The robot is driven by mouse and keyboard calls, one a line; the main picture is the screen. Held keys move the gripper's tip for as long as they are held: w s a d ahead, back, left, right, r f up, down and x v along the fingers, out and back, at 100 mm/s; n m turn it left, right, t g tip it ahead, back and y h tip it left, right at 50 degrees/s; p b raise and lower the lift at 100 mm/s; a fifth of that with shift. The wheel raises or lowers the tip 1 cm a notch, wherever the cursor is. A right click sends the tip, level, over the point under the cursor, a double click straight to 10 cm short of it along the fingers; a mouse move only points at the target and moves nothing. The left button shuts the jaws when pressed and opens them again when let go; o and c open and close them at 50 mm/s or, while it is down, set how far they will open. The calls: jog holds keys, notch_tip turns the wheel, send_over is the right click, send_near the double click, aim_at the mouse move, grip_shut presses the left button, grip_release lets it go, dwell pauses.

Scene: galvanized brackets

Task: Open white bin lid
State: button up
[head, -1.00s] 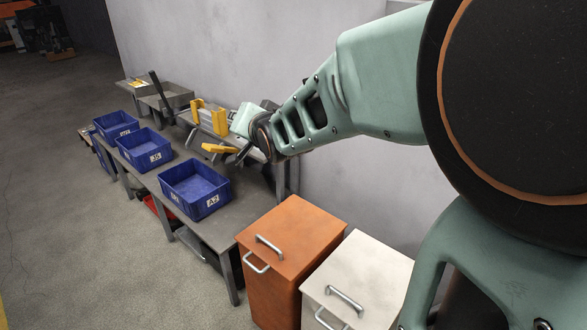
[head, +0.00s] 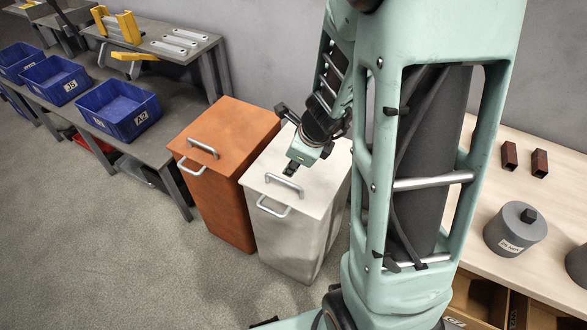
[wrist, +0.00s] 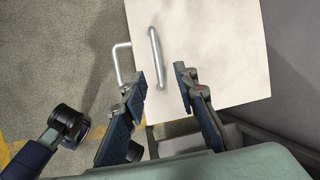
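The white bin (head: 304,232) stands right of the orange bin, its flat lid (head: 318,180) down and closed. A silver handle (head: 285,184) is on the lid top, and a second handle (head: 273,208) is on the front. In the wrist view the lid (wrist: 215,45) lies below me, with its top handle (wrist: 157,58) between my fingers in the picture and the front handle (wrist: 121,62) to the left. My gripper (head: 287,140) is open and empty above the lid; its fingers (wrist: 161,72) are spread wide. I see no clear contact with the handle.
The orange bin (head: 222,135) stands close on the left of the white bin. A grey workbench (head: 160,148) with blue crates (head: 118,112) is further left. A wooden table (head: 520,215) with a grey canister (head: 515,232) is right of my arm. The floor in front is clear.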

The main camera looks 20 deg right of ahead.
aim_at(284, 181)
jog(key=shift+m, duration=0.4)
jog(key=b+x, duration=0.2)
jog(key=x, duration=0.1)
jog(key=b+x, duration=0.2)
jog(key=x, duration=0.2)
jog(key=s+b+x, duration=0.1)
jog(key=b+x, duration=0.1)
jog(key=x, duration=0.2)
jog(key=shift+f+b, duration=0.3)
jog(key=shift+w, duration=0.1)
jog(key=shift+c, duration=0.4)
grip_shut()
